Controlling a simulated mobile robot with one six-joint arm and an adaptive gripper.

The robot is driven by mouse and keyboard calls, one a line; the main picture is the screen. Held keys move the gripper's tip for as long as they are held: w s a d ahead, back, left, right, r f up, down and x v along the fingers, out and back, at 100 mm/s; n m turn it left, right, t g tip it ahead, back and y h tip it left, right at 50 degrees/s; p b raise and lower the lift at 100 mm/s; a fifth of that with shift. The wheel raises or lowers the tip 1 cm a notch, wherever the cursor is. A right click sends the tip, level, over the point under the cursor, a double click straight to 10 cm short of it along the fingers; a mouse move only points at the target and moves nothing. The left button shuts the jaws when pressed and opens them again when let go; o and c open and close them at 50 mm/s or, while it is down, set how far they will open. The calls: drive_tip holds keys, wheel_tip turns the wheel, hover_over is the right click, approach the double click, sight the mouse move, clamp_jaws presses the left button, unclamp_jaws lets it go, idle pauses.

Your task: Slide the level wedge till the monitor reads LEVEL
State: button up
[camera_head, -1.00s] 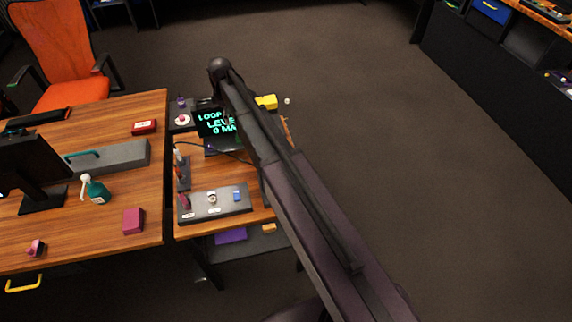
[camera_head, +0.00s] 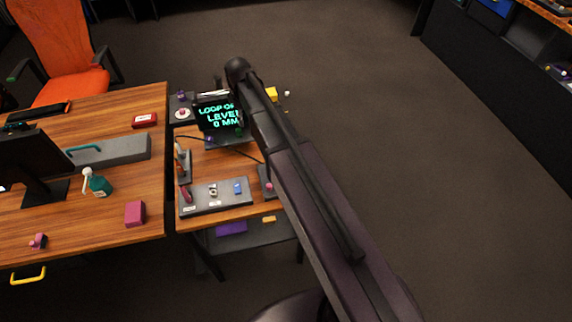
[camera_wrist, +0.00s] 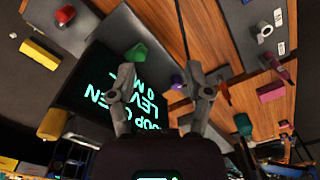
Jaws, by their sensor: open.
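The monitor (camera_head: 219,115) reads LOOP, a partly hidden word that appears to be OPEN, LEVEL and 0 MM in green letters. It also shows, rotated, in the wrist view (camera_wrist: 118,75). I cannot tell for certain which piece is the level wedge. A green piece (camera_wrist: 136,52) sits beside the monitor in the wrist view. My gripper (camera_wrist: 163,88) is open and empty, its fingers apart over the area beside the monitor. In the head view my arm hides the gripper and the right part of the bench.
A grey panel (camera_head: 215,205) with small parts lies on the wooden bench. A dark cable (camera_head: 237,152) crosses the bench. Open floor lies to the right.

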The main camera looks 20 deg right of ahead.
drive_tip(key=s+d+f+m+b, duration=0.2)
drive_tip(key=s+d+m, duration=0.2)
drive_tip(key=s, duration=0.5)
drive_tip(key=s+d+f+m+b, duration=0.2)
drive_tip(key=s+d+m, duration=0.2)
drive_tip(key=s, duration=0.6)
drive_tip(key=shift+s+d+f+m, duration=0.25)
drive_tip(key=shift+d+f+m, duration=0.15)
drive_tip(key=shift+m, duration=1)
idle(2.4)
